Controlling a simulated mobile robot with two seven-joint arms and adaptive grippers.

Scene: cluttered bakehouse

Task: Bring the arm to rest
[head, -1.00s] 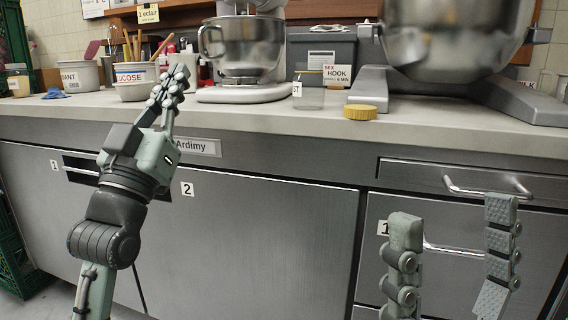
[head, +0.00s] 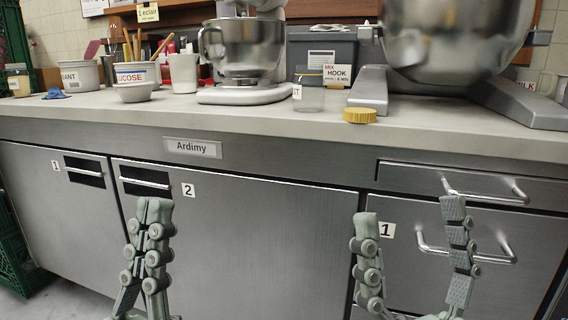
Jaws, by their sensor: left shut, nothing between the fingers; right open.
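My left gripper (head: 151,212) is low in front of the steel cupboard door marked 2 (head: 250,225). Its fingers point up, are shut together and hold nothing. My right gripper (head: 410,222) is low in front of the drawers at the right. Its two fingers point up and stand wide apart, with nothing between them. Both grippers are below the counter top. The arm links behind them are mostly out of the picture.
The counter (head: 130,110) runs across the view. Drawer handles (head: 485,192) stick out at the right. Green crates (head: 12,250) stand far left.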

